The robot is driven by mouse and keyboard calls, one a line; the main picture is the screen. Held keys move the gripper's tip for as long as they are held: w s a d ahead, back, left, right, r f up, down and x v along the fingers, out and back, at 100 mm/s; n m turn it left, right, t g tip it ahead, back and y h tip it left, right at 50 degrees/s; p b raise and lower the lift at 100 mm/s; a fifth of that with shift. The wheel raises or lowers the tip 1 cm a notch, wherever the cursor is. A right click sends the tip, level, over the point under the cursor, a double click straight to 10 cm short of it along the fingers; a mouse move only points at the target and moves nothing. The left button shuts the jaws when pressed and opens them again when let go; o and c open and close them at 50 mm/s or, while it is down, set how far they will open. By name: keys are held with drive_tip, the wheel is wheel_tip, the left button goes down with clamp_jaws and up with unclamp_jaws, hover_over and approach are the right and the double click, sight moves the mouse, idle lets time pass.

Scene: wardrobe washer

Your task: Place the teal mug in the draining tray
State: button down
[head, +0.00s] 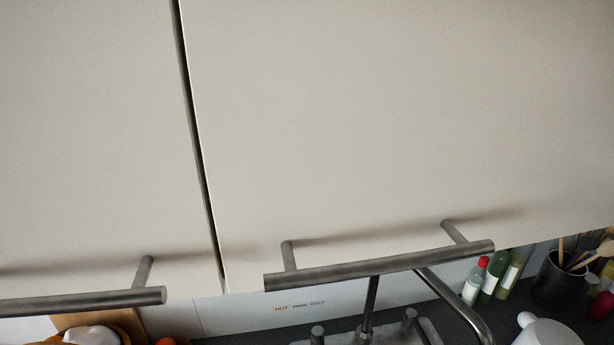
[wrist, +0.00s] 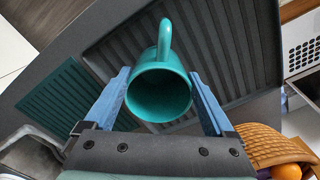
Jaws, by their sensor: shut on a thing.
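The teal mug (wrist: 160,92) is in the wrist view, between the two blue fingers of my gripper (wrist: 160,77). My gripper is shut on the mug's body. The mug's open mouth faces the camera and its handle points to the top of the picture. Inside, the mug looks empty. Behind it lies the dark, ridged draining tray (wrist: 235,50), and the mug overlaps it in this view. I cannot tell the height between them. Neither the mug, my gripper nor the draining tray can be made out in the head view.
A teal ribbed panel (wrist: 60,100) lies left of the tray; a wicker basket (wrist: 240,138) with an orange (wrist: 287,172) is lower right. In the head view, overhead cupboards (head: 380,120) with bar handles fill most of the picture, above a tap (head: 460,308) and bottles (head: 492,278).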

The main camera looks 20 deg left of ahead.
drive_tip(key=shift+f, duration=0.3)
drive_tip(key=shift+f+b, duration=0.3)
unclamp_jaws()
drive_tip(key=shift+r, duration=0.1)
wheel_tip(320, 180, up, 13)
drive_tip(key=shift+b, duration=0.3)
drive_tip(key=shift+s+d, duration=0.1)
drive_tip(key=shift+d, duration=0.05)
idle(0.5)
